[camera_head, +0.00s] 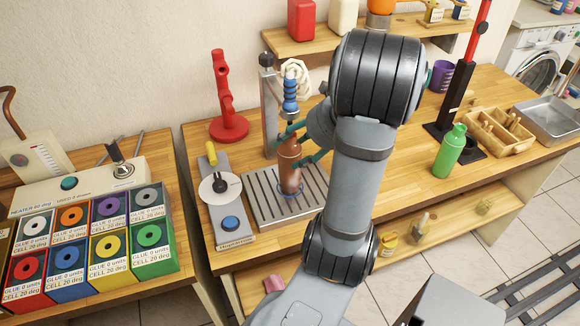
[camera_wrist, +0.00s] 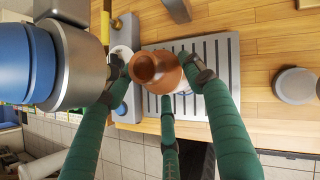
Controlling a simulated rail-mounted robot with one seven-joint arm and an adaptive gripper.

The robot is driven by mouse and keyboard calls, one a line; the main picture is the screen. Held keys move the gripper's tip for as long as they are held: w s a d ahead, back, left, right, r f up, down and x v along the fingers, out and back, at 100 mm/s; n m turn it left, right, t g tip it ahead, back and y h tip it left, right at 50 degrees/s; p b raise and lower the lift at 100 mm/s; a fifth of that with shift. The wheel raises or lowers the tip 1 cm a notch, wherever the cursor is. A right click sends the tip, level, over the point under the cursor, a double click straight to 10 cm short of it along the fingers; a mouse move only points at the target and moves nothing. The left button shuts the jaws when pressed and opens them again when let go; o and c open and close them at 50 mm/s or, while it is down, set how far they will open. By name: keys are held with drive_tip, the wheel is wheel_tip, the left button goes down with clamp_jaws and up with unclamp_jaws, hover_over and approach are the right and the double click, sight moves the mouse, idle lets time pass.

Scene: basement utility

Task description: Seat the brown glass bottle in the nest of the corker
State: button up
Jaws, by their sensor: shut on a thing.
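The brown glass bottle (camera_head: 289,174) stands about upright over the slatted metal tray (camera_head: 258,207), below a blue ribbed head on a grey column (camera_head: 269,110). A blue ring (camera_head: 291,194) shows at the bottle's foot; I cannot tell whether the bottle rests in it or hangs just above. My gripper (camera_head: 293,148) has green fingers shut around the bottle's upper part. The wrist view shows the bottle's open mouth (camera_wrist: 146,69) between the fingers, with the tray (camera_wrist: 221,101) beneath. Which station is the corker is not clearly marked.
A control panel (camera_head: 227,205) with a yellow-handled lever, dial and blue button adjoins the tray. A red stand (camera_head: 228,124) is behind it. A green bottle (camera_head: 450,151) stands right, before a black-based, red-handled press (camera_head: 465,85). Bare tabletop lies between.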

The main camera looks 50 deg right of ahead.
clamp_jaws()
drive_tip(key=shift+w+r, duration=0.1)
drive_tip(key=shift+r, duration=0.1)
